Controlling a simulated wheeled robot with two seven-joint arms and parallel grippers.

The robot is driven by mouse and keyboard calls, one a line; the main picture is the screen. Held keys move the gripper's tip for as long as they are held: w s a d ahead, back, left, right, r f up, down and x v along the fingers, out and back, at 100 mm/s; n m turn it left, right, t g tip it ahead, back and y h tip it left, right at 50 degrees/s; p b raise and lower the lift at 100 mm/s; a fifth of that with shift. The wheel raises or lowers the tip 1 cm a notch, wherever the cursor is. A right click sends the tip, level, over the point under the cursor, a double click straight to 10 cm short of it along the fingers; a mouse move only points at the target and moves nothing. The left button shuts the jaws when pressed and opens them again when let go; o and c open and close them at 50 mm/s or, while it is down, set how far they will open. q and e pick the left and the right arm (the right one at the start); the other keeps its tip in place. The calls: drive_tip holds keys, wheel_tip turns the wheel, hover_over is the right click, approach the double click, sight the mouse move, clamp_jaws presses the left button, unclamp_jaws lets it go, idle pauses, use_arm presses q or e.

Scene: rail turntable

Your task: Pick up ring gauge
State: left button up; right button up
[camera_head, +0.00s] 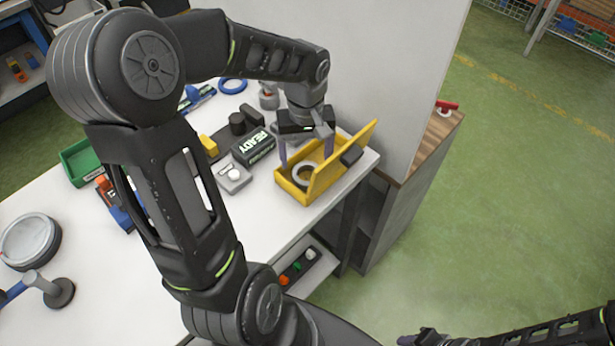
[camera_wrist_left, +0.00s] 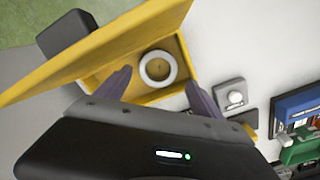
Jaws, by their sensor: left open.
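The ring gauge (camera_head: 302,173) is a pale grey ring lying inside an open yellow box (camera_head: 296,194) at the table's right corner. In the left wrist view the ring gauge (camera_wrist_left: 158,55) shows whole, with the box's yellow floor seen through its hole. My left gripper (camera_head: 306,158) is open above the box, fingers pointing down on either side of the ring. In the left wrist view the fingers of my left gripper (camera_wrist_left: 160,92) are apart and empty, nearer the camera than the ring. My right arm shows at the lower right; its gripper's state is unclear.
The box's yellow lid (camera_head: 343,160) stands raised on its right side, close to the gripper. A black READY block (camera_head: 254,147) and a grey button unit (camera_head: 235,177) stand to the left. A wall panel (camera_head: 385,70) rises behind.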

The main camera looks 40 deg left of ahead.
sight(307, 179)
use_arm(q)
wheel_tip(307, 179, down, 5)
drive_tip(key=b, duration=0.3)
drive_tip(key=shift+w+d+f, duration=0.1)
drive_tip(key=shift+f, duration=0.1)
drive_tip(key=shift+c, duration=0.5)
drive_tip(key=c, duration=1.2)
drive_tip(key=shift+r, duration=0.2)
drive_tip(key=shift+c, duration=0.2)
wheel_tip(307, 179, up, 10)
drive_tip(key=b, duration=0.1)
